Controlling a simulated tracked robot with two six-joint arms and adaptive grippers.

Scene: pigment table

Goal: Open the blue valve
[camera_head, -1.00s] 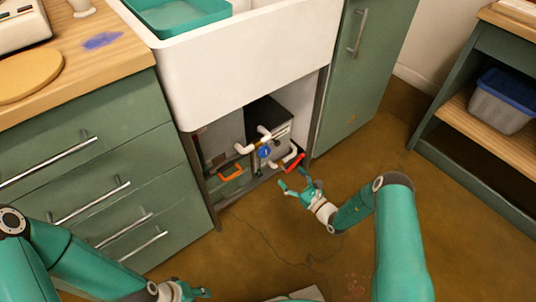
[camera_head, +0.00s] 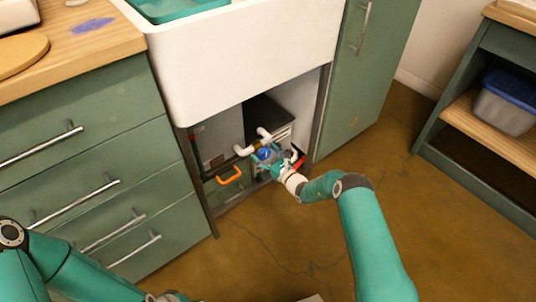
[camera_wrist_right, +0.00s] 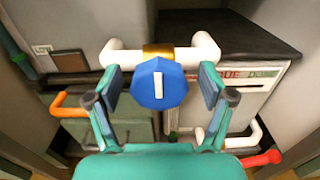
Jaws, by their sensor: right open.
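The blue valve (camera_wrist_right: 160,84) is a faceted blue knob with a white bar that stands upright in the right wrist view. It sits on a white pipe with a brass collar (camera_wrist_right: 158,51). In the head view the blue valve (camera_head: 264,154) is under the sink. My right gripper (camera_wrist_right: 165,90) is open, with one finger on each side of the knob and a visible gap on both sides. It also shows at the valve in the head view (camera_head: 267,160). My left gripper (camera_head: 168,297) is cut off at the bottom edge of the head view.
An orange handle (camera_head: 230,175) is left of the valve and a red handle (camera_head: 299,160) is right of it. A dark-topped box (camera_head: 270,113) stands behind. The white sink (camera_head: 245,55) hangs above. Green drawers (camera_head: 90,165) and a cabinet door (camera_head: 365,75) flank the opening.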

